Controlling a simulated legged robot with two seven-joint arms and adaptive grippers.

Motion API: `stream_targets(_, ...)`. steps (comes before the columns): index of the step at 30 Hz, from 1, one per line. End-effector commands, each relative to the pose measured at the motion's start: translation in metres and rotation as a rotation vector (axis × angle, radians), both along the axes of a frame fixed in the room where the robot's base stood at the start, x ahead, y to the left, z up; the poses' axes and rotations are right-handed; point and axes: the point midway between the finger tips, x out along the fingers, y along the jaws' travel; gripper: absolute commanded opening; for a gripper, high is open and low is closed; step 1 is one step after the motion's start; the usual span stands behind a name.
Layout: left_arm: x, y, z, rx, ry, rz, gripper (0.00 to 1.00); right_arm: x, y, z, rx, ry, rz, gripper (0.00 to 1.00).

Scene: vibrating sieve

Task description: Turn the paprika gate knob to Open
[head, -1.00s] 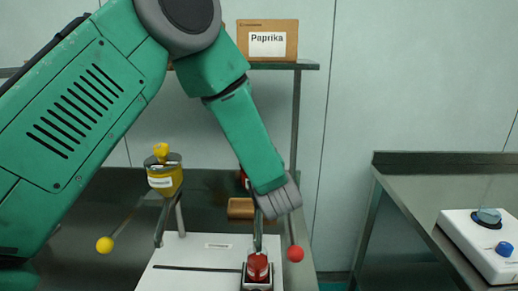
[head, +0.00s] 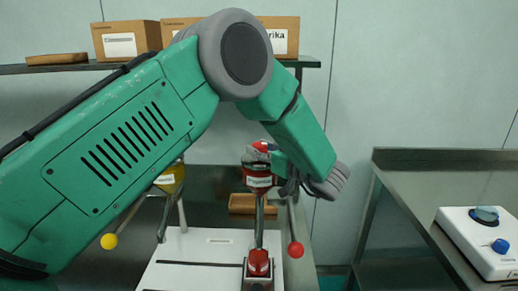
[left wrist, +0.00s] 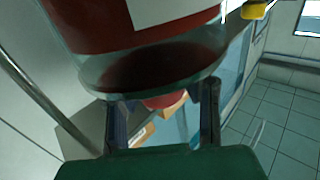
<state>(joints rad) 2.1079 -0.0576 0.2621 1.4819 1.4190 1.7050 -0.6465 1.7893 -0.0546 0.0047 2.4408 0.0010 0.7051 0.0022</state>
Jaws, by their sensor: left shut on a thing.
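The red paprika hopper (head: 258,180), with a white label, stands on a metal post over the white base. Its red knob (head: 261,146) is at the top. My left gripper (head: 271,151) reaches in from the right side of the hopper and is shut on this knob. In the left wrist view the hopper (left wrist: 120,30) fills the upper part. The red knob (left wrist: 165,100) shows there between my two dark fingers (left wrist: 162,115); much of it is hidden. The knob's Open marking cannot be seen. My right gripper is not in view.
A yellow hopper (head: 172,180) stands left, partly behind my arm. A yellow ball (head: 109,241) and a red ball (head: 295,250) stick out at the sides. Cardboard boxes (head: 125,38) stand on the shelf behind. A side table (head: 440,165) holds a white device with a blue knob (head: 502,247).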

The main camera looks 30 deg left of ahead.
Motion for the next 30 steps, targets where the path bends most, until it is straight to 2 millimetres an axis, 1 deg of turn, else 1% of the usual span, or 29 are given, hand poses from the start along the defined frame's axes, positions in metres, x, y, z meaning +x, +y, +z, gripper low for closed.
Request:
stream_targets(1, -0.001, -0.003, -0.008, -0.010, 0.014, -0.001, 0.02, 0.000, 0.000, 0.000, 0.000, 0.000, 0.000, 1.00)
stream_targets(12, -0.002, -0.003, -0.008, -0.011, 0.016, 0.002, 0.02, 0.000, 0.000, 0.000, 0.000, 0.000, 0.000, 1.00)
stream_targets(13, -0.002, -0.003, -0.008, -0.011, 0.016, 0.002, 0.42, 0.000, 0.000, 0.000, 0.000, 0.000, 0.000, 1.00)
stream_targets(14, -0.002, -0.003, -0.008, -0.011, 0.016, 0.002, 0.52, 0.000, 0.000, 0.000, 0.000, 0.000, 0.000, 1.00)
stream_targets(15, -0.001, -0.003, -0.007, -0.009, 0.014, 0.002, 0.56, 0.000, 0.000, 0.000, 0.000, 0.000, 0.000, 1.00)
stream_targets(23, -0.002, -0.001, -0.003, -0.005, 0.005, 0.004, 0.56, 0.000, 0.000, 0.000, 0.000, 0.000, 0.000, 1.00)
stream_targets(25, -0.002, -0.003, -0.002, -0.004, 0.004, 0.004, 0.56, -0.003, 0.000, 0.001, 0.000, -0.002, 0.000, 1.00)
stream_targets(28, -0.004, -0.012, -0.002, -0.004, 0.004, 0.002, 0.56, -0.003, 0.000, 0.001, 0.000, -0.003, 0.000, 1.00)
stream_targets(30, -0.006, -0.024, -0.003, -0.003, 0.005, 0.000, 0.56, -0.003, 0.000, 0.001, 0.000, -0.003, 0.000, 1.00)
